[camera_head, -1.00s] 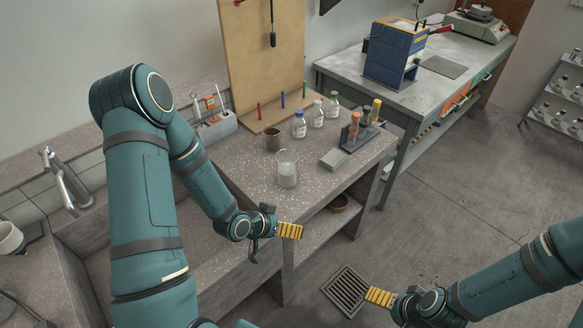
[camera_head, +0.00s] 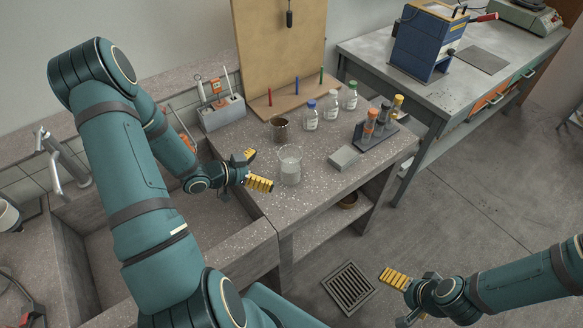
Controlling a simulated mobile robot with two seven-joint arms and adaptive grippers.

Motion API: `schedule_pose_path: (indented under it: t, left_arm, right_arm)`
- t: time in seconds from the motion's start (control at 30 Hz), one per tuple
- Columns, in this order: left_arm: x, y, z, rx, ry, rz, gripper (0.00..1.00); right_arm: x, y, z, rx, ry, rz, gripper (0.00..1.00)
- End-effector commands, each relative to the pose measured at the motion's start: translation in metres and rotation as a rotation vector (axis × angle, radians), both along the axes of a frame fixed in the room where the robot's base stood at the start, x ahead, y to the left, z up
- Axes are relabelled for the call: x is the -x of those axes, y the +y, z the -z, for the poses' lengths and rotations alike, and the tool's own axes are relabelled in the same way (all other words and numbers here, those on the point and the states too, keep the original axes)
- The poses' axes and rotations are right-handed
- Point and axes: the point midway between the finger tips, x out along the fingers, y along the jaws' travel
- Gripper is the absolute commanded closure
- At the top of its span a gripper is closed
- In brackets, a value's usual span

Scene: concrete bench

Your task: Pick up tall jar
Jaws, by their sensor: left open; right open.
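A clear glass jar (camera_head: 290,168) with whitish contents stands upright on the speckled bench top (camera_head: 318,194); it looks like the tall jar. My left gripper (camera_head: 255,170) is open just to the left of this jar. Its two yellow fingers are apart and point towards the jar, with a small gap and nothing between them. My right gripper (camera_head: 398,296) is open and empty, off the bench at the lower right; one yellow finger shows clearly.
A brown cup (camera_head: 279,130) stands behind the jar. Several capped bottles (camera_head: 331,108) stand behind to the right. A grey block (camera_head: 345,158) and a vial rack (camera_head: 376,139) are to the right. A sink basin (camera_head: 180,232) lies left. The bench front by the jar is clear.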

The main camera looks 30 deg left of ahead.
Motion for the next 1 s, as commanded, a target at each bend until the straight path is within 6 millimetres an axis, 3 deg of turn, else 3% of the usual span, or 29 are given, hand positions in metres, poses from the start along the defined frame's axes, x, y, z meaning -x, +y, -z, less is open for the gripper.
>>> schedule_pose_path:
  t: [0.13,0.47,0.8,1.0]
  left_arm:
    - [-0.021,-0.013,0.011,0.001,-0.001,0.001,0.0]
    - [-0.037,-0.021,0.019,-0.001,0.0,0.0,0.0]
    - [-0.072,-0.039,0.04,0.001,0.002,0.001,0.0]
    - [-0.074,-0.04,0.04,-0.001,0.002,-0.001,0.0]
  right_arm:
    - [0.001,0.0,0.003,0.0,0.002,-0.002,0.0]
    - [0.001,0.0,0.005,-0.001,0.003,-0.003,0.0]
    - [0.003,0.001,0.01,-0.002,0.006,-0.006,0.0]
    - [0.003,0.001,0.009,-0.002,0.007,-0.006,0.0]
